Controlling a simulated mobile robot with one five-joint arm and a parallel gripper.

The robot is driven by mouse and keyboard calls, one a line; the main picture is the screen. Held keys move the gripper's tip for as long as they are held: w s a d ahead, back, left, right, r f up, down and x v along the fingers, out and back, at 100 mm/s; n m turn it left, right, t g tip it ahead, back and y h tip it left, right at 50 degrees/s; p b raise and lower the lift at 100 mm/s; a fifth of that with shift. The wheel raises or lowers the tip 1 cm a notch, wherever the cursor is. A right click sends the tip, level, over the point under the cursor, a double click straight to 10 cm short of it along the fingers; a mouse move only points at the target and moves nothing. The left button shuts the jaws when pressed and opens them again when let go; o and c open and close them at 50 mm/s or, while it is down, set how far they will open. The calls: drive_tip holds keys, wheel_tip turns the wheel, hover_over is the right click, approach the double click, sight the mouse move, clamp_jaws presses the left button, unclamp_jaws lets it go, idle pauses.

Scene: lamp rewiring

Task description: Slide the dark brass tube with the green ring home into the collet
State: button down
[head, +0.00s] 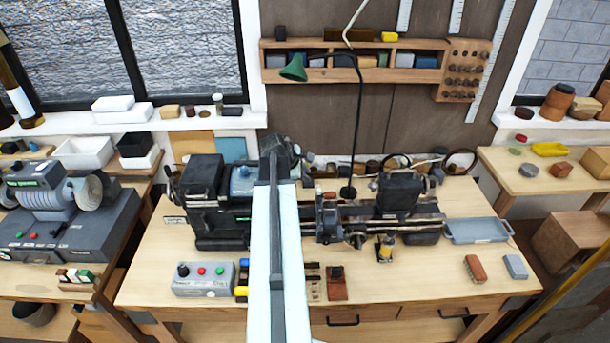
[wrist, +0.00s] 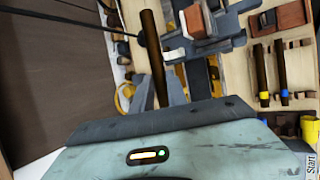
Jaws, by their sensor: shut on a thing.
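My gripper (wrist: 159,88) is shut on a dark brass tube (wrist: 150,35), which stands out beyond the fingers in the wrist view. No green ring shows on the part of the tube in sight; its lower part is hidden at the gripper. In the head view my arm crosses the middle of the bench and hides much of what lies behind it. The dark lathe headstock (head: 205,195) stands left of my arm. I cannot make out the collet in either view, nor tell whether the tube touches it.
Two dark tubes, one with a yellow ring (wrist: 264,96) and one with a blue ring (wrist: 285,94), lie side by side on the bench. A control box (head: 203,279) stands at the front left. The lathe's right part (head: 400,190) and a grey tray (head: 478,230) are to the right.

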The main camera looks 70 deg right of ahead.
drive_tip(key=shift+w+a+f+b, duration=0.1)
drive_tip(key=shift+w+f+b, duration=0.1)
drive_tip(key=shift+f+b, duration=1.1)
drive_tip(key=shift+w+a+f+b, duration=0.1)
drive_tip(key=shift+w+f+b, duration=0.1)
drive_tip(key=shift+f+b, duration=1.05)
drive_tip(key=shift+w+a+f, duration=0.1)
drive_tip(key=shift+w+a, duration=0.2)
drive_tip(key=shift+w, duration=0.45)
drive_tip(key=shift+w+a, duration=0.25)
drive_tip(key=shift+w, duration=0.5)
drive_tip(key=c, duration=1.2)
unclamp_jaws()
drive_tip(key=shift+c, duration=0.2)
drive_tip(key=p+v, duration=0.6)
drive_tip(key=v, duration=0.1)
drive_tip(key=shift+a+r, duration=0.2)
drive_tip(key=shift+r, duration=0.1)
